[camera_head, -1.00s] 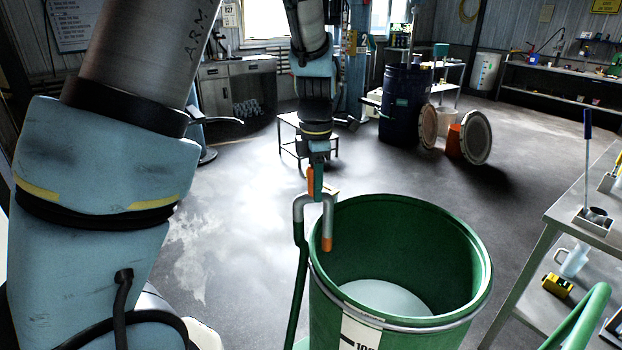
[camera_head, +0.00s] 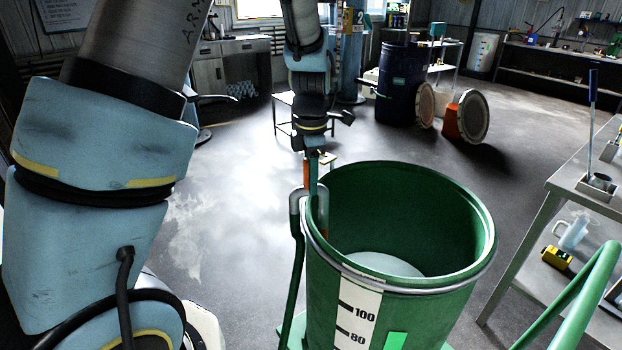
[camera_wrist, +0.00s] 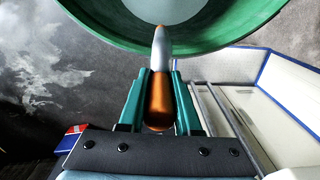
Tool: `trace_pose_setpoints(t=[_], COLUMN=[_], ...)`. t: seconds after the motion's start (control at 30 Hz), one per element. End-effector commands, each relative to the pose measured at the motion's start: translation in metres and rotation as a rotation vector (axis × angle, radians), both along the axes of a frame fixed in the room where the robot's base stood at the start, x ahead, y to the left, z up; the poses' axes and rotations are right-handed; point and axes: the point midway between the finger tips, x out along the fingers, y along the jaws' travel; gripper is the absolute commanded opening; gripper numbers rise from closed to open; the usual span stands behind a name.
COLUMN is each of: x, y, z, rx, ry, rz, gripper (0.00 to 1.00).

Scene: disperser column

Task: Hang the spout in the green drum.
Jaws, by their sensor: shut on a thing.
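The green drum (camera_head: 462,300) stands open in the lower middle of the head view, with pale liquid inside. The spout (camera_head: 297,200) is a grey bent pipe with a dark green hose running down outside the drum's left wall. Its bend straddles the left rim and its short leg hangs inside; whether it rests on the rim is unclear. My gripper (camera_head: 314,172) is above that rim, shut on the spout's orange grip. In the wrist view, my gripper's green fingers (camera_wrist: 160,95) flank the orange grip (camera_wrist: 160,105), and the silver pipe points towards the drum's rim (camera_wrist: 95,35).
A metal bench (camera_head: 525,240) with a mug and a yellow device stands at the right. A green curved rail (camera_head: 575,305) is at the lower right. A dark blue drum (camera_head: 402,85) and leaning lids stand behind. The floor left of the green drum is clear.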

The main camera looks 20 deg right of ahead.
Motion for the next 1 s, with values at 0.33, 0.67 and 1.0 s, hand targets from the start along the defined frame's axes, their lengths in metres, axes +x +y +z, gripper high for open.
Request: trace_pose_setpoints(t=[0.33,0.67,1.0], x=[0.001,0.001,0.001], y=[0.000,0.000,0.000], z=[-0.041,-0.068,-0.075], rx=[0.000,0.000,-0.001], ry=[-0.001,-0.001,-0.001], rz=[0.001,0.001,0.000], gripper=[0.00,0.00,0.00])
